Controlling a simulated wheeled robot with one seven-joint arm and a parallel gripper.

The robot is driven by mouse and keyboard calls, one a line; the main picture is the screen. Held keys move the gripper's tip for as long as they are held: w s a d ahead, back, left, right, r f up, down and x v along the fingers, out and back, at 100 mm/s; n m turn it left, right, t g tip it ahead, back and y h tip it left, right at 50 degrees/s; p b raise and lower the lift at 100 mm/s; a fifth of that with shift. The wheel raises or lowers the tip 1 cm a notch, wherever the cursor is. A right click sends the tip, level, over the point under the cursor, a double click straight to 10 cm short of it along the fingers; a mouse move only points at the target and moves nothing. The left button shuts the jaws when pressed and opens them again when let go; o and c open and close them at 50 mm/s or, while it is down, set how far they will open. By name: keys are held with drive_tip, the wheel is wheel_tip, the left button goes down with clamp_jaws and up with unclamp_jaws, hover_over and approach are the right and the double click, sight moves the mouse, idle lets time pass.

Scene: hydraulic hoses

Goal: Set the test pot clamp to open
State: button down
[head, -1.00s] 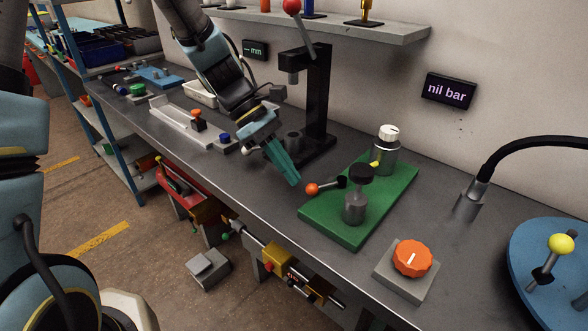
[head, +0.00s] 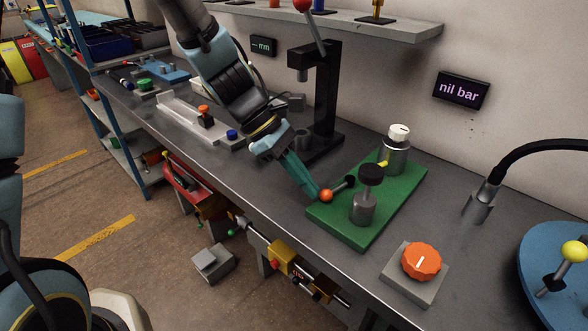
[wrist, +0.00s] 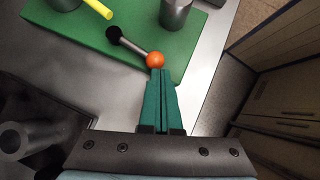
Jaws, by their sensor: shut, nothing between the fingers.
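A lever with an orange ball end (head: 326,196) sits on a green board (head: 340,225); I take it for the test pot clamp's handle. Its rod runs from the ball up and right to a black pivot (head: 349,181). In the wrist view the ball (wrist: 155,60) is right at my fingertips, and the rod slants up-left to the black pivot (wrist: 113,34). My gripper (head: 317,197) has its green fingers together and empty, pointing down at the ball's left side. The fingertips (wrist: 157,72) appear to touch the ball.
On the board stand a grey post with a black knob (head: 371,173) and a metal pot with a white cap (head: 398,140); a yellow tip (head: 383,164) shows beside the pot. A black press stand (head: 325,100) is behind my gripper. An orange dial (head: 421,261) sits right of the board.

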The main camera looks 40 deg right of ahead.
drive_tip(key=shift+s+a, duration=0.15)
drive_tip(key=shift+s, duration=0.15)
drive_tip(key=shift+w, duration=0.1)
drive_tip(key=shift+w+d+p, duration=0.45)
drive_tip(key=shift+w+p, duration=0.05)
drive_tip(key=shift+w, duration=0.05)
drive_tip(key=shift+w+a+r, duration=0.1)
drive_tip(key=shift+w, duration=0.05)
drive_tip(key=w+a, duration=0.1)
drive_tip(key=w+a+r+p, duration=0.1)
drive_tip(key=w+a+r, duration=0.1)
drive_tip(key=shift+w+a, duration=0.3)
drive_tip(key=s+a+v, duration=0.1)
drive_tip(key=v, duration=0.7)
drive_tip(key=w+a+f+m+t+y, duration=0.1)
drive_tip(key=w+a+m+t, duration=0.1)
drive_tip(key=a, duration=0.8)
drive_tip(key=w+a+f+m+t+y, duration=0.1)
drive_tip(key=w+a, duration=0.4)
drive_tip(key=a, duration=0.6)
drive_tip(key=w+a+f+m+t+y, duration=0.1)
drive_tip(key=w+a+m+t, duration=0.3)
drive_tip(key=a, duration=0.6)
drive_tip(key=shift+a+t+y, duration=0.25)
drive_tip(key=shift+t+y, duration=0.15)
drive_tip(key=shift+t, duration=0.2)
